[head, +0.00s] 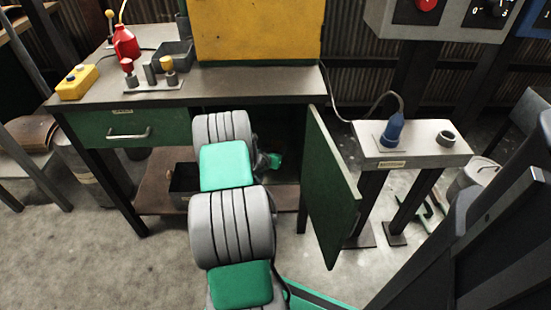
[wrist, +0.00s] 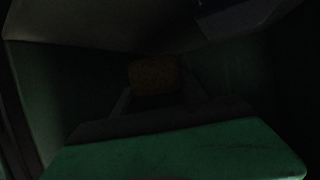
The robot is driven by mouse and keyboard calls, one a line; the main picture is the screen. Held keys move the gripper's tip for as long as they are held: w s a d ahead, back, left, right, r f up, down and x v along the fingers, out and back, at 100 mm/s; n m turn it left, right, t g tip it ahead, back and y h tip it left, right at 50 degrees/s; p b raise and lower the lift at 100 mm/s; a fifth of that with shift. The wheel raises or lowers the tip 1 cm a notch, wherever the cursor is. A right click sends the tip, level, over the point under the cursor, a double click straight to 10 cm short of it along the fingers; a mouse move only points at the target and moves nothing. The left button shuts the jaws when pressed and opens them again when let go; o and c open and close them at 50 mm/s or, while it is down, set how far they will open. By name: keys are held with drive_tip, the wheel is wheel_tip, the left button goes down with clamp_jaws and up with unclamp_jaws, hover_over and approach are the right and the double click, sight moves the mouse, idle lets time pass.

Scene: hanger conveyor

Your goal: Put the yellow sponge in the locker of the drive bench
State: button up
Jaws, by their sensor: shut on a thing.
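The drive bench (head: 210,85) has an open locker (head: 285,140) under its top, with the green locker door (head: 332,190) swung out to the right. My arm reaches into the locker. My gripper (wrist: 155,97) shows in the wrist view, shut on the yellow sponge (wrist: 154,73), which looks dull brown in the dark. The sponge is held inside the dim locker, between its side walls. Whether it touches the locker floor or back is too dark to tell. In the head view the sponge is hidden by my arm and the bench.
A closed green drawer (head: 135,127) is left of the locker. A lower shelf (head: 155,200) holds a dark bin (head: 183,182). On the bench top stand a red oil can (head: 125,42) and a yellow button box (head: 76,82). A small side stand (head: 420,150) is beyond the door.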

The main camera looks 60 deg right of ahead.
drive_tip(key=shift+d+f, duration=0.35)
drive_tip(key=shift+f, duration=0.1)
drive_tip(key=shift+d+f+b, duration=0.15)
drive_tip(key=shift+f+b, duration=1)
drive_tip(key=shift+f, duration=0.7)
drive_tip(key=o, duration=1.4)
drive_tip(key=shift+r, duration=0.1)
drive_tip(key=shift+o, duration=0.2)
drive_tip(key=shift+r+p, duration=0.35)
drive_tip(key=shift+p, duration=0.15)
drive_tip(key=p+v, duration=0.2)
drive_tip(key=v, duration=1)
drive_tip(key=shift+f+p, duration=0.15)
drive_tip(key=shift+p, duration=0.2)
